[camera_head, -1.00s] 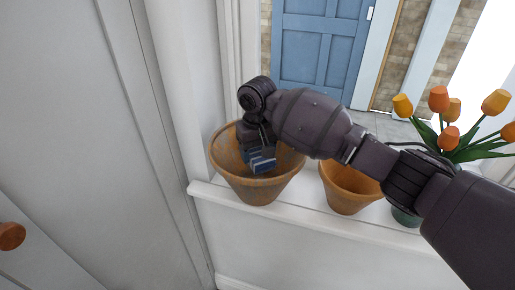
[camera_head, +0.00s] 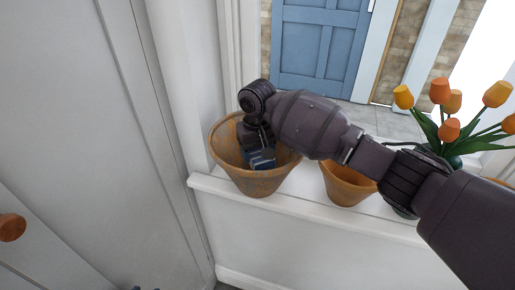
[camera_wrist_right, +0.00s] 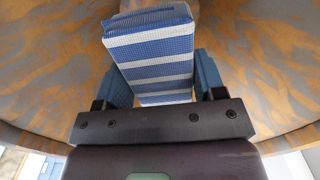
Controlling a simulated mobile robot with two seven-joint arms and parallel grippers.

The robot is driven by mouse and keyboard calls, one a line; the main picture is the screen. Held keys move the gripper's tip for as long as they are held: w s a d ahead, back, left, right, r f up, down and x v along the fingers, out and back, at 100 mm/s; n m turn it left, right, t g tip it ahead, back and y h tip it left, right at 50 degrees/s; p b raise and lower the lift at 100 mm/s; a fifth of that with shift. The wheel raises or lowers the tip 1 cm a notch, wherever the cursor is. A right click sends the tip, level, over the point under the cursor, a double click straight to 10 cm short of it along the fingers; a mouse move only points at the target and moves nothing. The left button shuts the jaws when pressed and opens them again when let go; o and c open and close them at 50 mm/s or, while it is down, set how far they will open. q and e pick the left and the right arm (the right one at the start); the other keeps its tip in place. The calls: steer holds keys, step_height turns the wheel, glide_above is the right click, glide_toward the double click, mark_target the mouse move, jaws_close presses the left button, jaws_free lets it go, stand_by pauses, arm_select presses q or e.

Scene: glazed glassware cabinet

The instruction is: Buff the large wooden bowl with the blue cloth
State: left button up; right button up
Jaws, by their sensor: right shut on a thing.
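The large wooden bowl (camera_head: 240,172) is pot-shaped, brown-orange with greyish patches, and stands upright on the white ledge at the left end. My right gripper (camera_head: 261,158) reaches down inside its mouth. In the right wrist view, the gripper (camera_wrist_right: 165,85) is shut on the blue cloth (camera_wrist_right: 150,50), a folded block with blue and white stripes. The bowl's mottled inner wall (camera_wrist_right: 60,65) fills the background there, close around the cloth. I cannot tell whether the cloth touches the wall. My left gripper is not in view.
A smaller orange pot (camera_head: 347,186) stands to the right on the white ledge (camera_head: 290,207), under my right arm. Orange tulips (camera_head: 449,130) stand further right. A white wall panel is close on the left, with a round wooden knob (camera_head: 11,227). A blue door (camera_head: 320,45) is behind.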

mark_target(262, 162)
steer(key=shift+f, duration=0.95)
steer(key=shift+r, duration=0.1)
steer(key=shift+r, duration=0.55)
steer(key=shift+s+d+f, duration=0.3)
steer(key=shift+s, duration=0.35)
steer(key=shift+s+d+f, duration=0.25)
steer(key=shift+s+f, duration=0.05)
steer(key=shift+s, duration=0.35)
stand_by(0.6)
steer(key=shift+r, duration=0.15)
